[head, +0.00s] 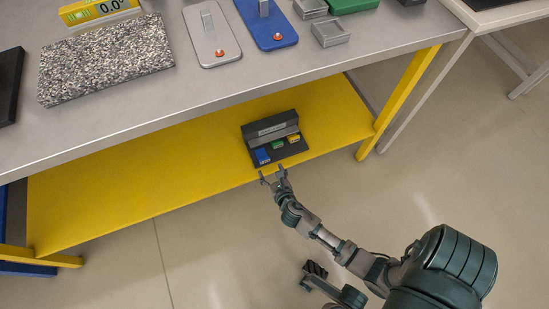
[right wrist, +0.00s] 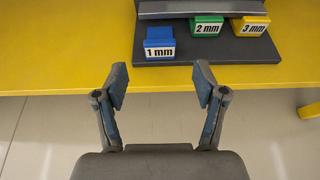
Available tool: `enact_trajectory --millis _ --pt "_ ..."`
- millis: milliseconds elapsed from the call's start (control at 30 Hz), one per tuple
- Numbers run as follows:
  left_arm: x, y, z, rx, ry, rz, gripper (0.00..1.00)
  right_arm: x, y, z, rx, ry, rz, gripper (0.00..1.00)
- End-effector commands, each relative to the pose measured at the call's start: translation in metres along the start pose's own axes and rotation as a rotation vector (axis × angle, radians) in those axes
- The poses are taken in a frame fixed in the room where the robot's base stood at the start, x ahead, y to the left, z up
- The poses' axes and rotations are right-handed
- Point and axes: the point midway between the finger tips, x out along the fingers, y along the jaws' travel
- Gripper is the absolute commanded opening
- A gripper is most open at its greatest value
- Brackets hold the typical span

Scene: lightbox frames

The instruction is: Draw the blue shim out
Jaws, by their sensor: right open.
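The blue shim (right wrist: 160,42), labelled 1 mm, sits in a dark holder (right wrist: 188,50) on the yellow lower shelf. In the head view the blue shim (head: 263,156) is at the left end of the holder (head: 292,150). My right gripper (head: 272,176) is just in front of the shelf's front edge. In the right wrist view its fingers (right wrist: 160,86) are spread open and empty, with the blue shim ahead between them and a gap left.
A green 2 mm shim (right wrist: 206,27) and a yellow 3 mm shim (right wrist: 250,26) sit to the right of the blue one. The grey tabletop (head: 120,115) overhangs the yellow shelf (head: 130,195). A yellow table leg (head: 400,100) stands to the right. The shelf left of the holder is clear.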

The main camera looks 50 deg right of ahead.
Motion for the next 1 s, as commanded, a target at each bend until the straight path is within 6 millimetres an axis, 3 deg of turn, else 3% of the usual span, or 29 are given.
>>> enact_trajectory --millis 100,300,1000 --pt "0.000 0.000 0.000 0.000 0.000 0.000 0.40 -0.024 0.000 -0.001 0.000 0.002 0.000 0.71" --pt "0.000 0.000 0.001 0.000 0.000 0.000 0.40 -0.043 0.000 -0.001 0.001 0.001 0.000 0.71" --pt "0.000 0.000 0.001 0.000 0.000 0.000 0.40 -0.047 0.006 0.003 0.035 -0.006 0.021 0.71"
